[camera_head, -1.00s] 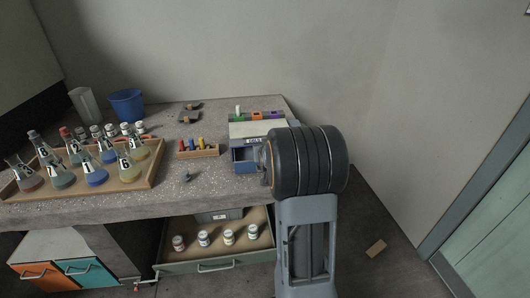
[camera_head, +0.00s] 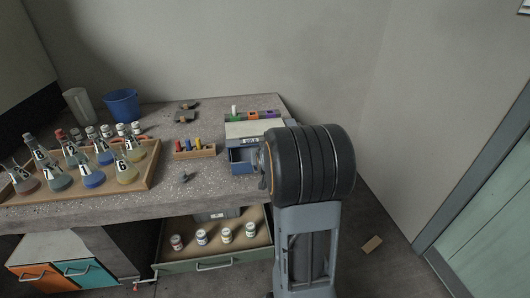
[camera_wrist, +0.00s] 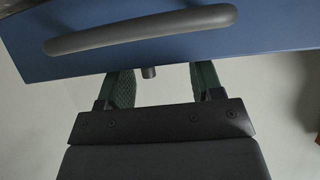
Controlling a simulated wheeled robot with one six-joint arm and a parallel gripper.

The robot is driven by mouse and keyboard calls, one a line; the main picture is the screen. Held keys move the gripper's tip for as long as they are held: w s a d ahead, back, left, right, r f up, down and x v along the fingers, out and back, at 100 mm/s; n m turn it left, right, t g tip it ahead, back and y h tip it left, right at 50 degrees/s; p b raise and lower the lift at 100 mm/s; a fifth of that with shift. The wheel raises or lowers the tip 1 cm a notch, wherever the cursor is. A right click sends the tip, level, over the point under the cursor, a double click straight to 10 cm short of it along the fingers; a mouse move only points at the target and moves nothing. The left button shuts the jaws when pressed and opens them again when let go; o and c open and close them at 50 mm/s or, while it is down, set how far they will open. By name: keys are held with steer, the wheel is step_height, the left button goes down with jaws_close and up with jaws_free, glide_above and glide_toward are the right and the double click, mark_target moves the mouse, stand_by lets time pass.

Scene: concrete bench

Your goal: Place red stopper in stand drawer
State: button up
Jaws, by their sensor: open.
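The stand (camera_head: 254,129) is a grey and white unit at the back right of the bench. Its blue drawer (camera_head: 243,156) is pulled out. In the wrist view the blue drawer front (camera_wrist: 262,32) with its dark curved handle fills the top. My gripper (camera_wrist: 163,82) is open, its two green-padded fingers apart and reaching up to the drawer front's lower edge. No stopper shows between them. In the head view my arm's dark wrist hides most of the gripper. I cannot tell which small red piece is the red stopper; a red-topped flask (camera_head: 60,134) stands on the tray.
A small wooden rack (camera_head: 195,153) with coloured pieces stands left of the stand. A wooden tray (camera_head: 151,177) of flasks lies further left. A blue bucket (camera_head: 122,105) stands behind. Below, an open bench drawer (camera_head: 240,258) holds several jars. A small grey object (camera_head: 185,177) lies on the bench.

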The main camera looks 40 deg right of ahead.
steer(key=p+v, duration=0.1)
steer(key=v, duration=0.7)
steer(key=s+a+n+g+y, duration=0.2)
steer(key=s+a+g+y, duration=0.1)
steer(key=s+a, duration=0.4)
steer(key=s+a+n+g+y, duration=0.2)
steer(key=s+a+g, duration=0.3)
steer(key=a, duration=0.9)
steer(key=shift+s+f+n+y, duration=0.35)
steer(key=shift+s+n, duration=0.45)
steer(key=shift+s, duration=0.35)
